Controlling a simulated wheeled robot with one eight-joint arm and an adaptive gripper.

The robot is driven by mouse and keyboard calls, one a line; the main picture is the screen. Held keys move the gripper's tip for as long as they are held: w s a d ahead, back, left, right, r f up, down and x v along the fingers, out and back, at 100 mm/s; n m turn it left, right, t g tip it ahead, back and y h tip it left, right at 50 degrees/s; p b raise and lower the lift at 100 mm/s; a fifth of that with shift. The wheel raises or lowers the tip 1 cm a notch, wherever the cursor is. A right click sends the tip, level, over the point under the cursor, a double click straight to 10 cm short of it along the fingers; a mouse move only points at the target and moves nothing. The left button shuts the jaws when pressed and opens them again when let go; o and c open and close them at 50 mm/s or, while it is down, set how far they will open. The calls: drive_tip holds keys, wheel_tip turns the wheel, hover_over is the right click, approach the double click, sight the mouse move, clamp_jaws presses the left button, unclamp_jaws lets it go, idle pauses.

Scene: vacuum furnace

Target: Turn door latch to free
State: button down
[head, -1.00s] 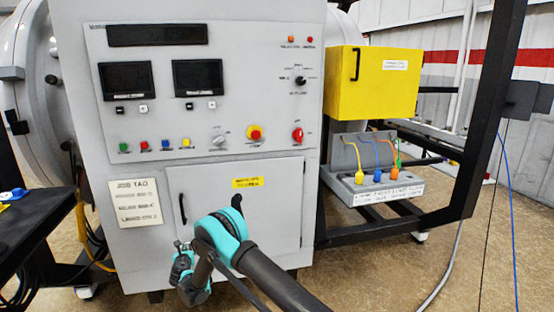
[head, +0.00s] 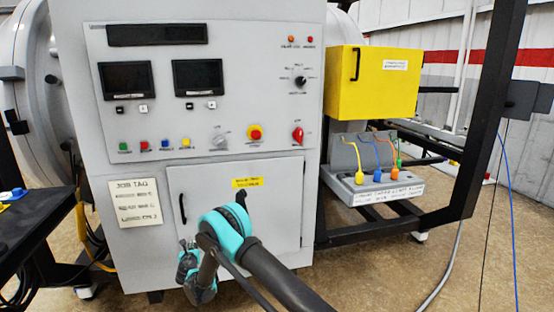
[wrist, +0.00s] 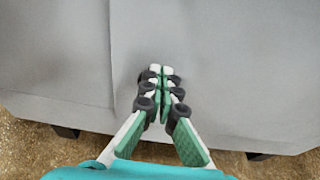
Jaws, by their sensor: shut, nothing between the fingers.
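The grey cabinet door (head: 215,228) is on the lower front of the furnace console. A black pull handle (head: 182,208) is at the door's left side. My gripper shows in the wrist view (wrist: 161,78), its fingertips together and empty, pointing at a plain grey panel of the cabinet. I cannot tell whether the tips touch it. The latch does not show in the wrist view. In the head view my arm hides the fingertips.
The control panel (head: 220,100) with knobs and buttons is above the door. A job tag (head: 135,203) is left of it. A yellow box (head: 372,82) and a black frame post (head: 490,110) stand at the right. A dark table (head: 35,230) is at the left.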

drive_tip(key=shift+w+d+f, duration=0.15)
drive_tip(key=shift+d, duration=0.45)
idle(0.5)
drive_tip(key=s+d, duration=0.1)
drive_tip(key=s, duration=0.4)
drive_tip(key=shift+s+d+r, duration=0.35)
drive_tip(key=shift+s, duration=0.05)
drive_tip(key=shift+w+a+f, duration=0.15)
drive_tip(key=shift+w+a, duration=1.1)
drive_tip(key=shift+a, duration=0.15)
drive_tip(key=shift+w+a+f, duration=0.1)
drive_tip(key=shift+w+a, duration=1.1)
drive_tip(key=shift+a, duration=0.15)
